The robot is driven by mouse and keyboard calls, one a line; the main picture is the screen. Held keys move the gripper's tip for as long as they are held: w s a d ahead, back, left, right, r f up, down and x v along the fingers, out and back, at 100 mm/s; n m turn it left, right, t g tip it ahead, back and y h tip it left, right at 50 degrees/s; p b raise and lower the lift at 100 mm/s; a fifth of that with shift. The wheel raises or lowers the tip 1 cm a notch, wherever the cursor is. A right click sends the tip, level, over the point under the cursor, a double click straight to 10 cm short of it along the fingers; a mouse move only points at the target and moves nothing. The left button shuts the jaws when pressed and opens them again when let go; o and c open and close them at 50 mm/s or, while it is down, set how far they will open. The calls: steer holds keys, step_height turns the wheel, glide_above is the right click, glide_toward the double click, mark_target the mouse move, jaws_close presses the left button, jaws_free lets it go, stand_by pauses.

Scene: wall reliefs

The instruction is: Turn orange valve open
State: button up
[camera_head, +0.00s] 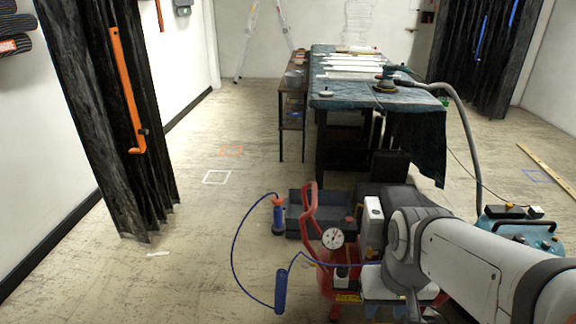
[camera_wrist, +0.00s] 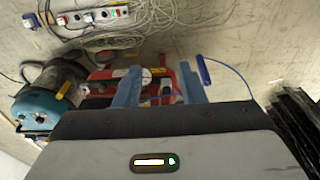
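I cannot make out a clear orange valve in either view. A red compressor (camera_head: 312,215) with a round white dial gauge (camera_head: 333,238) stands on the floor at the lower middle of the head view. It also shows in the wrist view (camera_wrist: 160,75), beyond and between my fingers. A long orange bar (camera_head: 125,90) with a bent lower end hangs along the black curtain at left. My gripper (camera_wrist: 160,88) has its two blue-grey fingers apart, with nothing seen held between them. In the head view my arm covers part of the compressor.
A teal machine (camera_head: 520,232) stands right of the compressor, and also at left in the wrist view (camera_wrist: 40,100). A blue hose (camera_head: 236,240) loops over the floor. A cloth-covered table (camera_head: 350,98) stands behind. The floor at left centre is mostly clear.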

steer(key=shift+o, duration=0.8)
steer(key=shift+w, duration=0.15)
steer(key=shift+o, duration=1)
steer(key=w+n+t+p, duration=0.1)
steer(key=w+t, duration=0.3)
steer(key=w, duration=1.6)
steer(key=shift+a+f+n+t, duration=0.4)
steer(key=w+a+f+n+t+y+p, duration=0.15)
steer(key=w+a+t, duration=0.25)
steer(key=w, duration=0.9)
steer(key=n+t+y+p, duration=0.1)
steer(key=n+t+y, duration=0.3)
steer(key=y, duration=0.7)
glide_toward(274, 198)
steer(key=w, duration=0.1)
steer(key=w+a+n+g, duration=0.1)
steer(key=w, duration=0.1)
steer(key=shift+n, duration=0.25)
steer(key=x, duration=0.8)
steer(key=shift+s+a+f, duration=0.1)
steer(key=shift+c, duration=0.2)
